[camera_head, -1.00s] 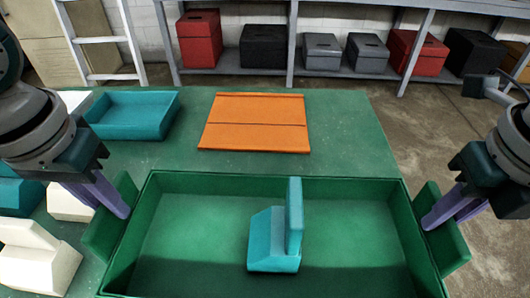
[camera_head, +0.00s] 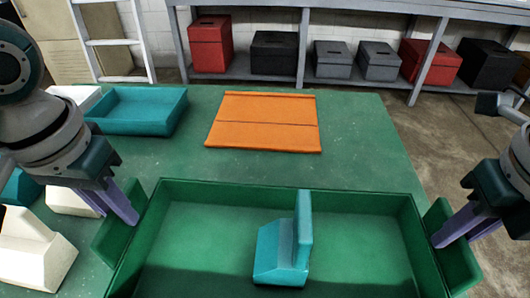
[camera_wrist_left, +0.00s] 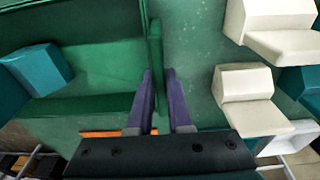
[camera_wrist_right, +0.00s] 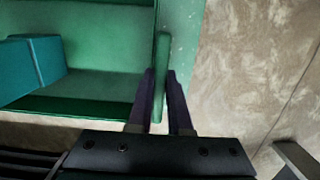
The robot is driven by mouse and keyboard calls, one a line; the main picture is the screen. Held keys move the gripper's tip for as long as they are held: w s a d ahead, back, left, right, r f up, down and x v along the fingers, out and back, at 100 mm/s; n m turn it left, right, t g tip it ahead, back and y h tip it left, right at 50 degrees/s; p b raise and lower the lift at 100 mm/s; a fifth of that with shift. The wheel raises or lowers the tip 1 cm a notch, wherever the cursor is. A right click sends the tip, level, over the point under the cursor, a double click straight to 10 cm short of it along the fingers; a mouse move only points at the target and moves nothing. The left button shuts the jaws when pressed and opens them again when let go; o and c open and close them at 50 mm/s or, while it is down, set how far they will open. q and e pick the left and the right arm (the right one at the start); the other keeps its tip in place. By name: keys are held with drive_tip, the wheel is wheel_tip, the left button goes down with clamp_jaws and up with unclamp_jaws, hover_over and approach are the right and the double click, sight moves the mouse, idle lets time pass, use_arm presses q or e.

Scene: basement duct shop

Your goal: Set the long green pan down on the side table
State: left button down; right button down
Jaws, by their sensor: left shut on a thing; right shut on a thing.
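The long green pan (camera_head: 230,187) lies across the front of the head view, its near side cut off. A teal angled piece (camera_head: 281,255) with an upright plate stands inside it. My left gripper (camera_head: 135,220) is shut on the pan's left end flange, also seen in the left wrist view (camera_wrist_left: 156,75). My right gripper (camera_head: 437,243) is shut on the right end flange, which shows upright between the fingers in the right wrist view (camera_wrist_right: 161,80). The pan looks level; I cannot tell its height over the green table (camera_head: 360,140). I see no separate side table.
An orange panel (camera_head: 263,122) lies on the table beyond the pan. A teal tray (camera_head: 137,110) is at the back left. Cream blocks (camera_head: 30,250) lie left of the pan. Shelving with several boxes (camera_head: 333,58) stands behind. Bare floor (camera_head: 430,150) shows to the right.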

use_arm(q)
drive_tip(key=shift+f+b, duration=0.3)
drive_tip(key=shift+f, duration=0.2)
use_arm(e)
drive_tip(key=shift+f, duration=0.5)
use_arm(q)
drive_tip(key=c, duration=1.3)
unclamp_jaws()
drive_tip(key=shift+f, duration=0.1)
use_arm(e)
drive_tip(key=c, duration=1.3)
unclamp_jaws()
drive_tip(key=shift+f, duration=0.1)
use_arm(q)
drive_tip(key=o, duration=0.5)
drive_tip(key=shift+c, duration=0.2)
use_arm(e)
drive_tip(key=o, duration=0.5)
drive_tip(key=shift+c, duration=0.2)
